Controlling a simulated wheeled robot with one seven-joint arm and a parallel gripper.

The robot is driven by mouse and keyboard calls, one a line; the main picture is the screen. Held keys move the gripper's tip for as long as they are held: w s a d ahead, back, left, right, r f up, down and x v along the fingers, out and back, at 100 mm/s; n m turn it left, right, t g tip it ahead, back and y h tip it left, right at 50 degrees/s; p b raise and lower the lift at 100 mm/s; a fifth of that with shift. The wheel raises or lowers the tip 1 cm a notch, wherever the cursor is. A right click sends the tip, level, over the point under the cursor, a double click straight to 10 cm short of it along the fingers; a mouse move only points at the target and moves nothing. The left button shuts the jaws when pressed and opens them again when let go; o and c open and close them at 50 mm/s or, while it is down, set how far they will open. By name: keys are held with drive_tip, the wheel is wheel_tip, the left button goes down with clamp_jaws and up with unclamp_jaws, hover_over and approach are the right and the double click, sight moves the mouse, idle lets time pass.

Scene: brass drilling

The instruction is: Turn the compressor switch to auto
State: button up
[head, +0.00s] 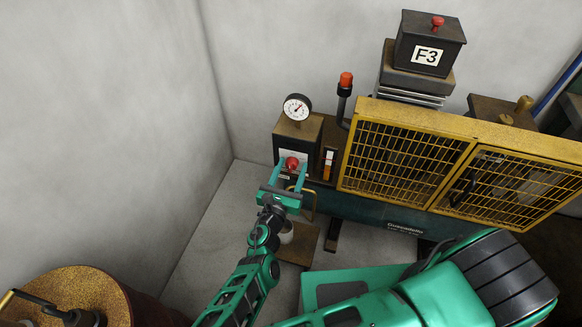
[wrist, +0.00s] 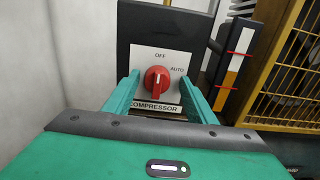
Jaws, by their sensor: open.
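The compressor switch is a red round knob (wrist: 157,81) on a white plate marked OFF, AUTO and COMPRESSOR. Its white pointer line is near upright, toward OFF rather than AUTO at the right. In the head view the red knob (head: 292,163) sits on the front of a dark box below a gauge. My gripper (head: 291,172) is open, with one green finger on each side of the knob. In the wrist view the fingers of my gripper (wrist: 158,92) flank the knob with gaps visible; I cannot tell whether they touch it.
A white dial gauge (head: 297,107) stands above the switch box. A level indicator (wrist: 233,65) is close on the right. The yellow mesh guard (head: 403,155) stands further right. A grey wall is at the left, with clear floor (head: 215,225) before it.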

drive_tip(key=shift+a+f, duration=0.1)
drive_tip(key=shift+a, duration=0.25)
drive_tip(key=c, duration=1)
drive_tip(key=shift+m, duration=0.3)
drive_tip(key=shift+c, duration=0.2)
drive_tip(key=m, duration=0.5)
drive_tip(key=shift+m, duration=0.3)
drive_tip(key=m, duration=0.5)
drive_tip(key=shift+m, duration=0.4)
drive_tip(key=o, duration=1)
drive_tip(key=shift+o, duration=0.2)
drive_tip(key=shift+s, duration=0.15)
